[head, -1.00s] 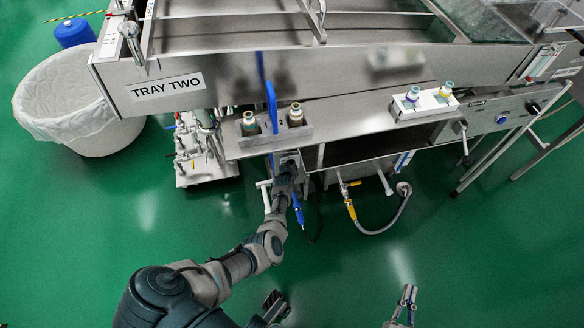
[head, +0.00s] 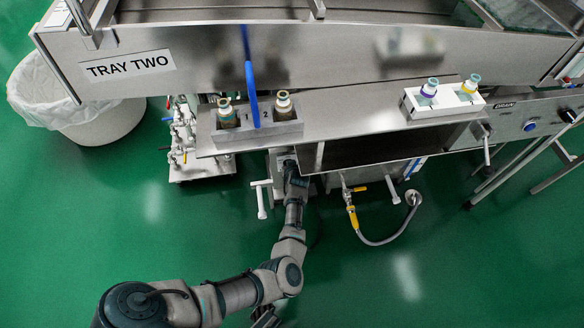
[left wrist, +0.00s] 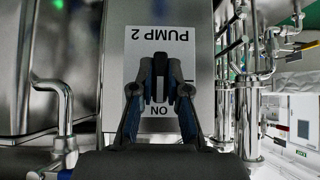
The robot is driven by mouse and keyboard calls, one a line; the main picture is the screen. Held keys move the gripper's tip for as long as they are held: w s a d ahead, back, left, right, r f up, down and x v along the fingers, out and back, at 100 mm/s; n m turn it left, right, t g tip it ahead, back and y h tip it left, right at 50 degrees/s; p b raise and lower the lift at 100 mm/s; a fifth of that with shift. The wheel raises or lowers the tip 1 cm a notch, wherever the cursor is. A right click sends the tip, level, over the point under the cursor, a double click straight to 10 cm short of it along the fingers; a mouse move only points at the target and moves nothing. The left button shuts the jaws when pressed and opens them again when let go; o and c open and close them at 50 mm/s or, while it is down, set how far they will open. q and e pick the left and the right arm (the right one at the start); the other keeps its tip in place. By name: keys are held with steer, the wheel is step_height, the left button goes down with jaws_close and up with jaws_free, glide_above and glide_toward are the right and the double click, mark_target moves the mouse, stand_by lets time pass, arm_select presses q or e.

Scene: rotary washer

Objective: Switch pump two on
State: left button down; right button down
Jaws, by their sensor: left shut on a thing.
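The grey pump box with the upside-down label "PUMP 2" (left wrist: 113,75) fills the middle of the left wrist view. The word ON reads upside down at the label's near edge. My left gripper (left wrist: 160,70) is in front of this label, its fingers closed together over the switch spot. In the head view my left gripper (head: 290,162) reaches under the front shelf, beside a white T-shaped handle.
Above the gripper a holder (head: 280,133) carries two bottles, with a blue rod (head: 252,95) in front. A yellow-handled hose valve (head: 352,215) hangs to the right. Pipework (head: 185,135) stands to the left, and shows in the wrist view. Green floor in front is clear.

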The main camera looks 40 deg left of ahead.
arm_select(q)
steer(key=shift+w+a+r, duration=0.15)
steer(key=shift+w+r, duration=0.05)
steer(key=shift+r, duration=0.1)
steer(key=c, duration=1.2)
jaws_free()
steer(key=shift+o, duration=0.2)
steer(key=shift+f, duration=0.15)
steer(key=shift+s, duration=0.15)
steer(key=s+d, duration=0.8)
steer(key=d, duration=0.2)
steer(key=shift+r, duration=0.35)
